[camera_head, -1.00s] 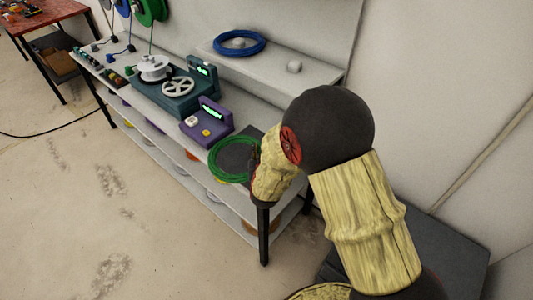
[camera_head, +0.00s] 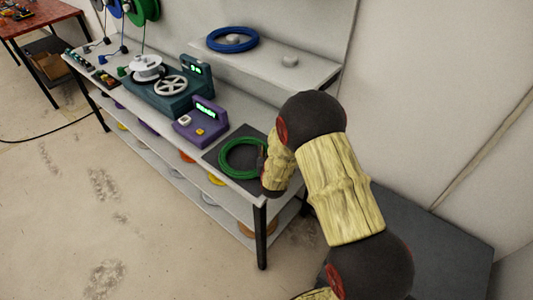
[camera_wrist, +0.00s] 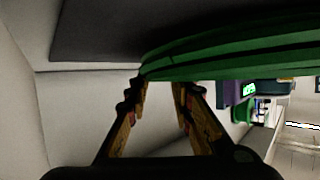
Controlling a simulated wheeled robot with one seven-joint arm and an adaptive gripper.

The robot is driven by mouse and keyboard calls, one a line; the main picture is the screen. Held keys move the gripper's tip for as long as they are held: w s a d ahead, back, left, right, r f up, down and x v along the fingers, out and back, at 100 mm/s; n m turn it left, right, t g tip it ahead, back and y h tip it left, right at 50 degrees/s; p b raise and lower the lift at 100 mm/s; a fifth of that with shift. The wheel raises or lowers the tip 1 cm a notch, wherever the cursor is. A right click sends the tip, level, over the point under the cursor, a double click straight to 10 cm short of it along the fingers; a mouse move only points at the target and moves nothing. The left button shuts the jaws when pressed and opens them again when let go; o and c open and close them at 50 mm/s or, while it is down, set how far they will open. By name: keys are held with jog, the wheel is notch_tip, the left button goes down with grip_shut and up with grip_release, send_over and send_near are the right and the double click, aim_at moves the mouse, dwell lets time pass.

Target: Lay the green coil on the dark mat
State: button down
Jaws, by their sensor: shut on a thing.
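The green coil (camera_head: 240,176) is a flat ring over the dark mat (camera_head: 210,158), at the near right end of the bench. The coil lies within the mat's outline in the head view; I cannot tell whether it touches the mat. My gripper (camera_head: 263,159) is shut on the coil's right side, its fingertips partly hidden by my arm. In the wrist view, my gripper (camera_wrist: 160,84) has its fingertips at the edge of the green coil (camera_wrist: 230,50), with the dark mat (camera_wrist: 100,30) close against it.
A purple device (camera_head: 201,123) with a lit display stands left of the mat. A teal winding machine (camera_head: 178,90) is further left. A raised shelf (camera_head: 265,62) behind holds a blue coil (camera_head: 232,39). The bench's front edge and leg (camera_head: 261,238) are close to the mat.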

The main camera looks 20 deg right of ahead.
jog(key=c, duration=1.5)
grip_release()
jog(key=shift+f, duration=0.1)
jog(key=p+v, duration=0.2)
jog(key=v, duration=0.9)
jog(key=shift+s+a+p, duration=0.1)
jog(key=shift+s+p, duration=0.15)
jog(key=shift+p, duration=0.1)
jog(key=s+a+r+g+y, duration=0.1)
jog(key=s+r, duration=0.2)
jog(key=r, duration=0.3)
jog(key=s+a+r+n+g+y, duration=0.1)
jog(key=s+r, duration=0.1)
jog(key=r, duration=0.4)
jog(key=s+a+r+g+y, duration=0.1)
jog(key=s+r, duration=0.2)
jog(key=r, duration=0.4)
jog(key=s+d+r+g, duration=0.1)
jog(key=s+r, duration=0.1)
jog(key=s, duration=0.6)
jog(key=s+d+r+g, duration=0.1)
jog(key=s+r+g, duration=0.1)
jog(key=s, duration=0.6)
jog(key=s+d+r+n+g, duration=0.1)
jog(key=s+r, duration=0.3)
jog(key=s, duration=0.4)
jog(key=shift+s+d+g+h, duration=0.15)
jog(key=shift+d+g+h, duration=0.15)
jog(key=shift+d, duration=0.05)
